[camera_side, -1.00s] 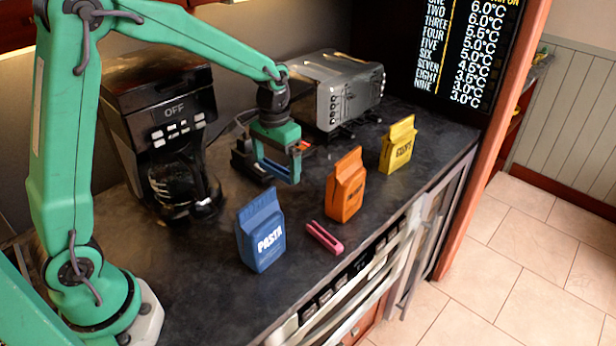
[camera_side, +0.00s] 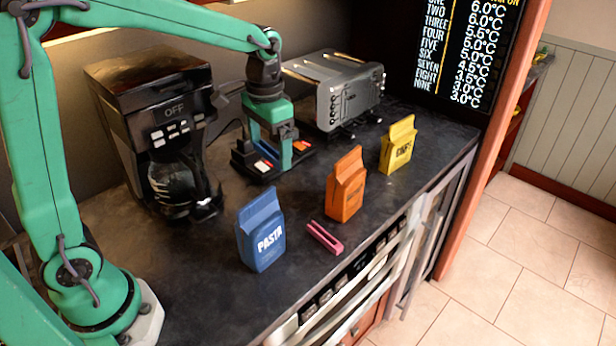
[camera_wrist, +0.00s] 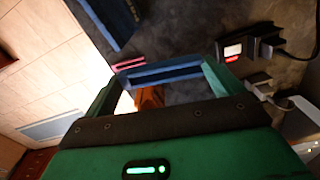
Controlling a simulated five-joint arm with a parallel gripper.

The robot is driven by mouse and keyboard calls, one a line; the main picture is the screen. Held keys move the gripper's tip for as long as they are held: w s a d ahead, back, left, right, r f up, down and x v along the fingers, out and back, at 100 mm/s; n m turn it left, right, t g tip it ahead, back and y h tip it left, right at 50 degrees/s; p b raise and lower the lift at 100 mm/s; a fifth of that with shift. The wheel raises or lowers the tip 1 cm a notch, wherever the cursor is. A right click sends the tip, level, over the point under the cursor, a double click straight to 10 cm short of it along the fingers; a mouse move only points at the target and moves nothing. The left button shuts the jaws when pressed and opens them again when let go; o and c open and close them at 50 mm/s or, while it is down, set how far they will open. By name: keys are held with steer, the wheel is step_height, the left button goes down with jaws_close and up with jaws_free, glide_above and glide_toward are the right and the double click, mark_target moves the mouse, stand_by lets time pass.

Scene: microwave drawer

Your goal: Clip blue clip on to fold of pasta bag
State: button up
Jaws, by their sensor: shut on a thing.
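The blue pasta bag (camera_side: 262,232) stands upright at the front of the dark counter, with its top fold facing up. Part of it shows at the top of the wrist view (camera_wrist: 108,18). My gripper (camera_side: 284,160) is above the black rack near the toaster, back and right of the pasta bag and apart from it. In the wrist view my gripper (camera_wrist: 163,78) is shut on the blue clip (camera_wrist: 165,70), which spans the gap between the two green fingers. In the side view the clip is seen end-on and is hard to make out.
A pink clip (camera_side: 325,237) lies right of the pasta bag. The orange bag (camera_side: 345,188) and yellow bag (camera_side: 397,146) stand farther right. A coffee maker (camera_side: 160,125), toaster (camera_side: 337,90) and black rack (camera_side: 245,160) are behind. The counter before the coffee maker is clear.

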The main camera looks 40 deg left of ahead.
mark_target(250, 204)
steer(key=s+d+r+m, duration=0.2)
steer(key=s+m, duration=0.3)
steer(key=m, duration=0.2)
steer(key=s+d+r+m, duration=0.2)
steer(key=s+d+m, duration=0.1)
steer(key=m, duration=0.5)
steer(key=shift+s+d+r, duration=0.25)
steer(key=shift+s+r, duration=0.15)
steer(key=shift+s, duration=0.5)
steer(key=shift+f, duration=0.25)
steer(key=shift+f, duration=2.95)
steer(key=shift+f, duration=0.7)
